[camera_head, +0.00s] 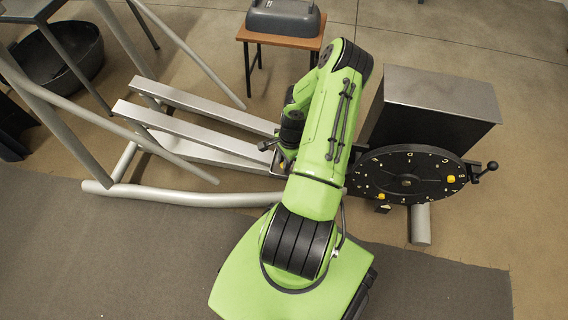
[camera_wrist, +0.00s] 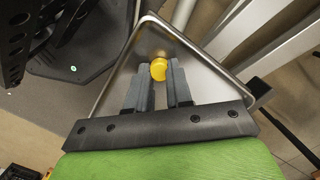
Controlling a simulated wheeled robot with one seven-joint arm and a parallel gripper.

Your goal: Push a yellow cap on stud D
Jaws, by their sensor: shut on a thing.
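In the wrist view, my gripper (camera_wrist: 160,80) is shut on a yellow cap (camera_wrist: 158,69) at its fingertips. A metal tray or plate (camera_wrist: 205,62) with a raised rim lies behind the cap; I cannot tell the gap between them. In the head view, my arm hides the gripper and this cap. A black disc (camera_head: 385,182) with pale markings is on the machine at the right. Yellow caps show on it at the right (camera_head: 451,179) and near its lower edge (camera_head: 381,196).
A crank handle (camera_head: 484,171) sticks out right of the disc. A grey metal housing (camera_head: 440,95) stands behind it. Silver rails and tubes (camera_head: 190,104) extend left of my arm. A small wooden table (camera_head: 281,38) holds a grey case. The grey mat (camera_head: 110,260) is clear at front left.

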